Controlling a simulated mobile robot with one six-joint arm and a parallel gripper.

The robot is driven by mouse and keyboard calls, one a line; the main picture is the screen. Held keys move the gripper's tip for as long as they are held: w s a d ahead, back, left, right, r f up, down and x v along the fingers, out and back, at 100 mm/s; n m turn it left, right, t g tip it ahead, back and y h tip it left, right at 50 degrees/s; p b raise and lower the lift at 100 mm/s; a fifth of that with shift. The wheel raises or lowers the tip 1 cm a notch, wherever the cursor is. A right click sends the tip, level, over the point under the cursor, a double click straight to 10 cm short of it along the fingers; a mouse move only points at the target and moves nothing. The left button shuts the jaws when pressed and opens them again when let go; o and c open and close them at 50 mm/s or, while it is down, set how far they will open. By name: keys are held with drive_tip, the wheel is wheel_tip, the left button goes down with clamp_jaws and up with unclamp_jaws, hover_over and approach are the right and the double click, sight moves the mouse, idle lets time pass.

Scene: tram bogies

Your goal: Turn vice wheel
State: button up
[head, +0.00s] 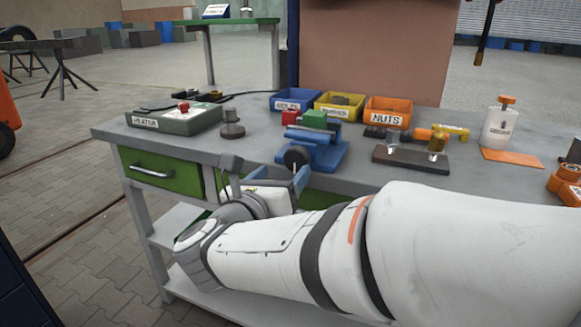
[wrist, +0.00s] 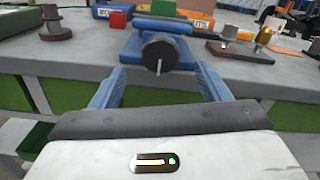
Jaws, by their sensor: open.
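My gripper (head: 300,178) is in front of and below the wheel, partly hidden by my wrist in the head view. In the wrist view, the two blue fingers of my gripper (wrist: 158,80) are wide apart, one on each side below the wheel. Nothing is between them.
Behind the vice stand blue, yellow and orange bins (head: 388,112). A heater box (head: 175,119) and a grey spool (head: 231,125) are left; a dark plate with fittings (head: 410,158) is right. A green drawer (head: 160,172) lies under the bench top (head: 255,150).

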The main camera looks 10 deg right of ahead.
sight(294, 160)
drive_tip(key=shift+b+x, duration=0.3)
drive_tip(key=shift+x, duration=2.85)
drive_tip(key=shift+c, duration=0.3)
drive_tip(key=c, duration=0.9)
